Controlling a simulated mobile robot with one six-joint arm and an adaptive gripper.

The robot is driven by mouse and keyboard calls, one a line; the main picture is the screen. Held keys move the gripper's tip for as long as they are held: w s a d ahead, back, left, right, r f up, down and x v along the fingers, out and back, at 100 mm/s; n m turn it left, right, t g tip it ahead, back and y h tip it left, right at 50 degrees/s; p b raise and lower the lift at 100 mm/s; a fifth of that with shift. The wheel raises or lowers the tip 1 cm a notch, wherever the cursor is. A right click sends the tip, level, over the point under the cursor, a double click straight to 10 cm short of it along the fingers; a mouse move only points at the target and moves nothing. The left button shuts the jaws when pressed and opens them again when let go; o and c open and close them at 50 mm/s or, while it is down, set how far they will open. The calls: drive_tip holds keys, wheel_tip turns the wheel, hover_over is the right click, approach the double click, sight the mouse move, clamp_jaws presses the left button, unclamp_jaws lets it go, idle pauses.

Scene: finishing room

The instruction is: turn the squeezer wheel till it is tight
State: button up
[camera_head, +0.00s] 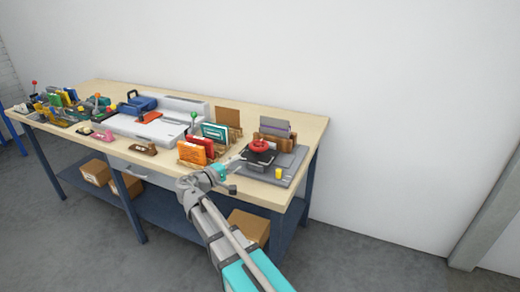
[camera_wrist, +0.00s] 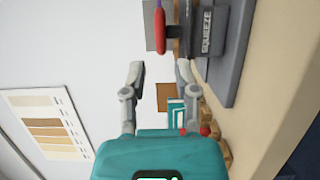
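The squeezer stands at the right end of the bench, with a red wheel (camera_head: 259,145) over a dark block on a grey base (camera_head: 285,168). In the wrist view the red wheel (camera_wrist: 160,32) appears edge-on near the top, beyond my fingertips. The dark label plate (camera_wrist: 206,33) beside it reads SQUEEZE. My gripper (camera_wrist: 160,68) is open and empty, its two fingers apart with the wheel roughly in line with the gap. In the head view my gripper (camera_head: 236,163) is just left of the squeezer; its fingers are small there. I cannot tell how tight the wheel is.
Orange and red booklets (camera_head: 193,152) and a teal booklet (camera_head: 215,132) stand left of the squeezer. A yellow piece (camera_head: 278,173) sits on its base's front corner. A white machine (camera_head: 150,122) fills the bench's middle. The wall is behind; open floor lies right.

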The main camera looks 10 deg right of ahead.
sight(264, 146)
idle(0.4)
drive_tip(key=shift+x, duration=6.9)
drive_tip(key=shift+s, duration=0.1)
clamp_jaws()
